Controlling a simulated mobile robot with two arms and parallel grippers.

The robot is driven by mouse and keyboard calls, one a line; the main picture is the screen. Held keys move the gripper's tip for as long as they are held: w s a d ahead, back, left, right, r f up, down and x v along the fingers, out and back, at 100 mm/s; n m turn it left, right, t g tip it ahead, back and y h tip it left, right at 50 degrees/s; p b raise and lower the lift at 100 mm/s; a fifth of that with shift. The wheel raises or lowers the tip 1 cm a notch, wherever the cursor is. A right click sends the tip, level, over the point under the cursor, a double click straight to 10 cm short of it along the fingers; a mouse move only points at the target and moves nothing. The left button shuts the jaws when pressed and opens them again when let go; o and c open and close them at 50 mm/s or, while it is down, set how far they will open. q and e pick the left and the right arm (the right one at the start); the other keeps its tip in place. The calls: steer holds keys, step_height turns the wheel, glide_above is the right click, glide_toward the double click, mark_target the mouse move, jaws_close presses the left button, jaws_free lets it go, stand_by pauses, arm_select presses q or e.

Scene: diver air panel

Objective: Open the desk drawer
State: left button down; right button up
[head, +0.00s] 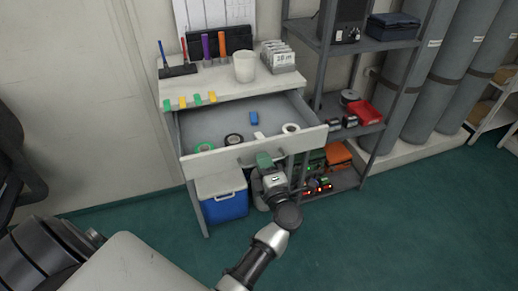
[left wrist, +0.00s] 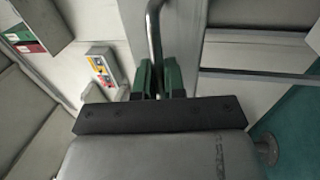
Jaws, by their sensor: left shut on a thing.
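The desk drawer (head: 232,157) is pulled well out of the white-topped desk (head: 217,82), and its inside shows. My left gripper (head: 264,161) is at the drawer's front, right of its middle. In the left wrist view its green fingers (left wrist: 159,78) are shut on the metal bar handle (left wrist: 153,30), which runs up from between them. In the head view the gripper hides most of the handle. My right gripper is in neither view.
The drawer holds tape rolls (head: 234,139) and a small blue item (head: 254,117). A blue cooler (head: 225,205) stands under the desk. A metal shelf (head: 372,130) stands close on the right. The green floor in front is clear.

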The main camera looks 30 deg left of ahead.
arm_select(q)
steer(key=shift+s+d, duration=0.25)
steer(key=shift+d, duration=0.05)
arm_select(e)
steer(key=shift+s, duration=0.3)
arm_select(q)
steer(key=c, duration=1.3)
jaws_free()
steer(key=shift+o, duration=0.2)
